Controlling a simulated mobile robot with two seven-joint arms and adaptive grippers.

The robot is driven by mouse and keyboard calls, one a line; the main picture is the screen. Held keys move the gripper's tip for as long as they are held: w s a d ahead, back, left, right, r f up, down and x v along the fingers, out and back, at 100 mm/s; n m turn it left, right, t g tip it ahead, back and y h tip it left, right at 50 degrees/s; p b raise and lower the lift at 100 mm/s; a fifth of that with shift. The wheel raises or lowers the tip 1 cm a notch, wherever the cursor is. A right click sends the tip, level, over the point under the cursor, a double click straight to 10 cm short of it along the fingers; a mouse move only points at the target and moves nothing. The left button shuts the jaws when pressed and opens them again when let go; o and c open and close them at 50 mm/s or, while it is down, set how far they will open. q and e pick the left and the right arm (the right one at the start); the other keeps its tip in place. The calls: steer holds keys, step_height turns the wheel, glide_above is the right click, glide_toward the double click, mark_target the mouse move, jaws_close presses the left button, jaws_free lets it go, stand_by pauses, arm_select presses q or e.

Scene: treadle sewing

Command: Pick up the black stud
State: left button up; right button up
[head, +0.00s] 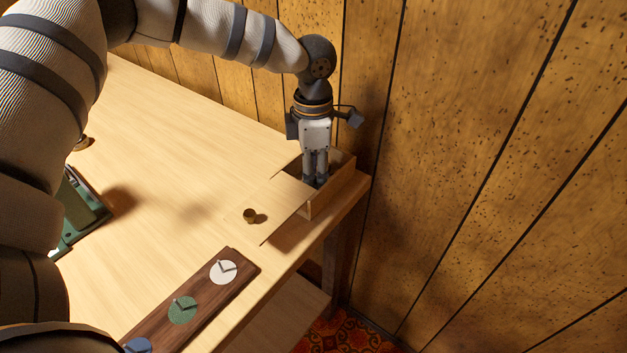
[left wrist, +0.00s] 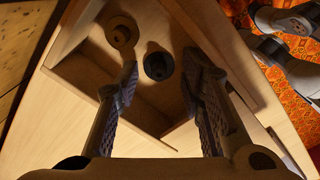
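The black stud (left wrist: 158,66) is a small dark round piece with a hollow in its top, inside the shallow wooden tray (head: 333,190) at the table's far right corner. In the head view the stud is hidden by my left gripper (head: 316,182), which points straight down into the tray. In the left wrist view my left gripper (left wrist: 162,78) is open, with its two fingers apart and the stud showing in the gap near the tips. I cannot tell whether either finger touches it. My right gripper is not in view.
A dark board (head: 205,294) carries white, green and blue discs. The panelled wall (head: 480,150) is close behind the tray.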

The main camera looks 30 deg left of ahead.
arm_select(q)
steer(key=shift+f, duration=0.1)
jaws_close()
